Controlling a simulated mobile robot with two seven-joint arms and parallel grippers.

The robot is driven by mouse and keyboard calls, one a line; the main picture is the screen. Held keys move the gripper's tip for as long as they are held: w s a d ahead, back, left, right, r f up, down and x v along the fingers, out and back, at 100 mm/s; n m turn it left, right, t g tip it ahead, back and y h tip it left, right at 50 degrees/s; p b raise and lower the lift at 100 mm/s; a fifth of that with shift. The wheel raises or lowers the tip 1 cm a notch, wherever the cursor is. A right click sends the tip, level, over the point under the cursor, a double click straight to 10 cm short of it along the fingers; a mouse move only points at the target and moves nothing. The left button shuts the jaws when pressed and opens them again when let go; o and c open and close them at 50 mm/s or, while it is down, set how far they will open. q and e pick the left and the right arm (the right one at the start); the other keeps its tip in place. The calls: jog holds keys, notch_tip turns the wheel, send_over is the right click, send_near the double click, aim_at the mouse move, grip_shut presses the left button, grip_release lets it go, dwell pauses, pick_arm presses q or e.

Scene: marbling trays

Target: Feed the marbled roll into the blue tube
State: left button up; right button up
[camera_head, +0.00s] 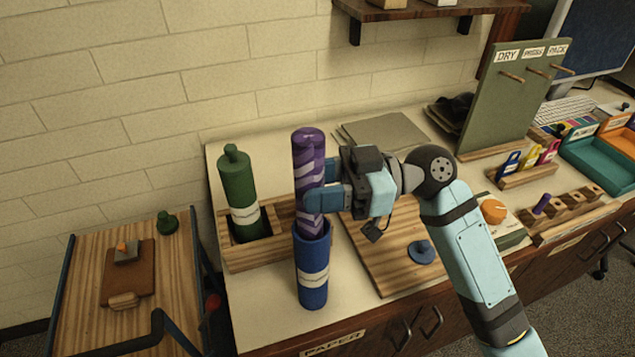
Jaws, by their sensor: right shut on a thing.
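The marbled roll (309,157) is purple with pale swirls and stands upright. My right gripper (318,200) is shut on it, reaching in from the right. The blue tube (311,272) has a pale band and stands directly below, near the counter's front edge. The roll's lower end is at the tube's mouth and appears to be inside it; how deep, I cannot tell. My left gripper is not in view.
A green capped tube (238,187) stands in a wooden rack (239,259) to the left. A wooden board (384,262) with a blue knob (421,251) lies to the right. A side cart (82,278) stands at the left. A wall shelf (412,12) hangs above.

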jog(key=o, duration=1)
jog(key=d+b, duration=0.1)
jog(key=d, duration=0.3)
jog(key=w+d+b, duration=0.1)
jog(key=d, duration=0.4)
jog(key=w+d+b, duration=0.1)
jog(key=d, duration=0.3)
jog(key=shift+w+d, duration=0.15)
jog(key=shift+d, duration=0.15)
